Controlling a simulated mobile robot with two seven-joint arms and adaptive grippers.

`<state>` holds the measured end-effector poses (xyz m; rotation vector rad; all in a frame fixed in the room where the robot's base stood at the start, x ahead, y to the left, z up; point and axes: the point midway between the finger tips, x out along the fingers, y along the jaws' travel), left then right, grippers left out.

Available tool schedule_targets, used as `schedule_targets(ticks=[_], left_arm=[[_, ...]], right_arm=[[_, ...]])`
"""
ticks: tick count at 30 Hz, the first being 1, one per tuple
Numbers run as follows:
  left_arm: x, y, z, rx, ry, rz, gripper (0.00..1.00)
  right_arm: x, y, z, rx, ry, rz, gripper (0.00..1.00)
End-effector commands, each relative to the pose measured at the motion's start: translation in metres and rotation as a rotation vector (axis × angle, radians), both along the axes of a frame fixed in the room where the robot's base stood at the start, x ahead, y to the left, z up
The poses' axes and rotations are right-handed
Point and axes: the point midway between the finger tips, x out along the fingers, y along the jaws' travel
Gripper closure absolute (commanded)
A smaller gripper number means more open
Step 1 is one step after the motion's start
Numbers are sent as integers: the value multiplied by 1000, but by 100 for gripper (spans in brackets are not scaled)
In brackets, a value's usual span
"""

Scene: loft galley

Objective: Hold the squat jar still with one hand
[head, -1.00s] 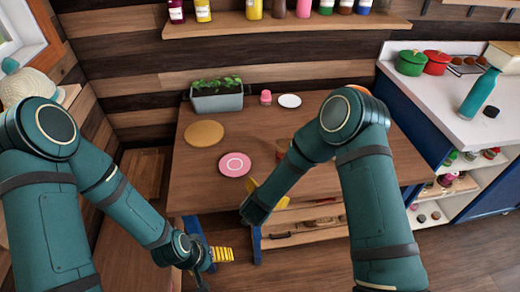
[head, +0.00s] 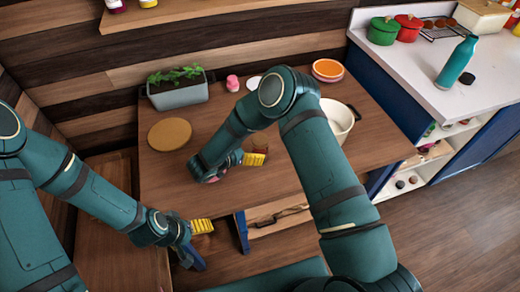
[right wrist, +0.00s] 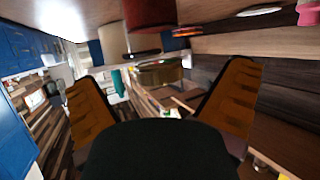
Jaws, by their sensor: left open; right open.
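In the right wrist view, which looks upside down, a reddish-brown rounded thing (right wrist: 150,14) stands on the table, beyond and between my right fingers. It may be the squat jar, but I cannot tell for sure. My left gripper (head: 192,244) is open and empty, below the table's front edge.
On the table (head: 290,185) are a planter (head: 178,92), a round tan mat (head: 169,134), a pink item (head: 232,83), an orange bowl (head: 327,70) and a white pot (head: 338,122). A counter (head: 415,75) with a teal bottle (head: 456,62) stands at right.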

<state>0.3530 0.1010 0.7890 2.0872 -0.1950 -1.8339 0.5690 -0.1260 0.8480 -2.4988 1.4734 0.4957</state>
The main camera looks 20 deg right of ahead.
Motion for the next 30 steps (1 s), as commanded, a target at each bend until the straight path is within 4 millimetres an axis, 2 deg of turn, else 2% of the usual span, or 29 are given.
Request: schedule_targets(ticks=[8, 18, 26, 27, 29, 30], left_arm=[[-1, 0, -3, 0, 2, -2, 17], [-3, 0, -9, -2, 7, -5, 17], [-3, 0, -8, -2, 7, -5, 17], [-3, -1, -8, -2, 7, -5, 17], [-3, -1, -8, -2, 7, -5, 17], [-3, -1, -8, -2, 7, -5, 17]], right_arm=[[8, -17, -10, 1, 2, -1, 0], [24, -53, -28, 0, 0, -1, 0], [26, -56, -29, 0, -1, 2, 0], [26, -56, -29, 0, -1, 2, 4], [26, -56, -29, 0, -1, 2, 25], [26, -56, -29, 0, -1, 2, 39]])
